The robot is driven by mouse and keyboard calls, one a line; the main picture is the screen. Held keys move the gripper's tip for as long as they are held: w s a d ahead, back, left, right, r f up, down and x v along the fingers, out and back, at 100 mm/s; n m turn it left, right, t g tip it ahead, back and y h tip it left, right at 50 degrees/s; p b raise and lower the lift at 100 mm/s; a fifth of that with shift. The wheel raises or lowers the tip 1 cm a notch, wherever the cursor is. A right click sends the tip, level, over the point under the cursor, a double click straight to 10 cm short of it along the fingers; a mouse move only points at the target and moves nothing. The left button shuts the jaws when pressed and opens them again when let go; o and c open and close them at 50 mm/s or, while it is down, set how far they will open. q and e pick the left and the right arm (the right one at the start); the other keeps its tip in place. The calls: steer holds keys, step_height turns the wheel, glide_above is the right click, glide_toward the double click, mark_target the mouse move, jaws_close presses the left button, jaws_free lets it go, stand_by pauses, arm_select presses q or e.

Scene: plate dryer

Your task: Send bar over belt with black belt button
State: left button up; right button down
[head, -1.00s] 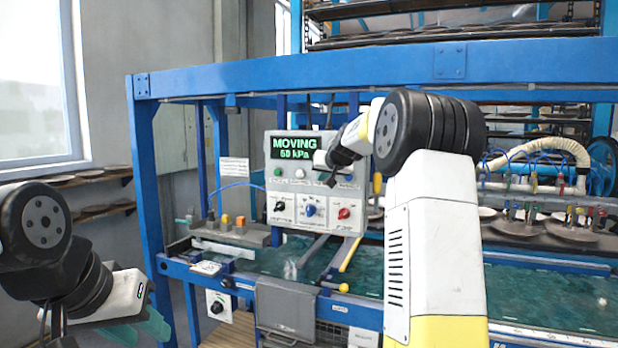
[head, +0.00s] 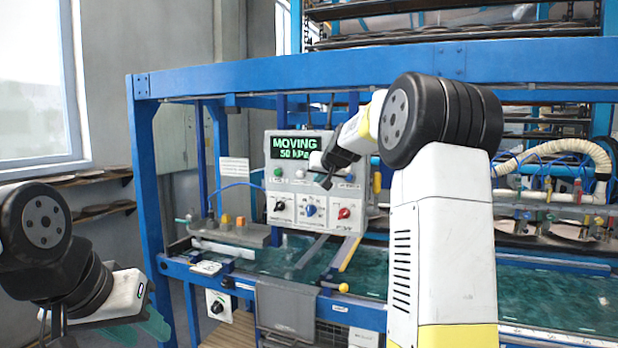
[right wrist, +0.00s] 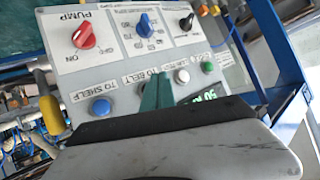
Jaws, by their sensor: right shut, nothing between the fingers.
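The grey control panel (head: 310,190) shows "MOVING 50 kPa" in green on its display (head: 293,147). My right gripper (head: 325,182) is shut and empty at the panel's button row. In the right wrist view its green fingertips (right wrist: 156,88) are at the spot labelled "TO BELT". They hide the button there, so its colour and any contact cannot be told. The bar (head: 555,198), with hoses and fittings, is at the right, partly behind my right arm. My left gripper (head: 140,328) is open and empty at lower left, away from the panel.
A blue button (right wrist: 100,107) labelled "TO SHELF" is beside the fingertips; white (right wrist: 182,76) and green (right wrist: 207,67) buttons are on the other side. A red pump knob (right wrist: 84,39) is farther off.

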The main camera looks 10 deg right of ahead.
steer(key=shift+s+a, duration=0.5)
steer(key=shift+s, duration=0.25)
steer(key=shift+s+a, duration=0.5)
steer(key=shift+s, duration=0.2)
steer(key=s+a+f+n+g, duration=0.1)
steer(key=s+f, duration=0.3)
steer(key=s, duration=1)
steer(key=s+a+f+g+y, duration=0.1)
steer(key=s+a+f+g, duration=0.2)
steer(key=s, duration=1.1)
steer(key=s+a+f+n+g, duration=0.1)
steer(key=s+f, duration=0.5)
steer(key=s, duration=0.8)
steer(key=shift+a+n+g+y, duration=0.3)
steer(key=shift+a+g, duration=0.3)
steer(key=shift+a, duration=0.6)
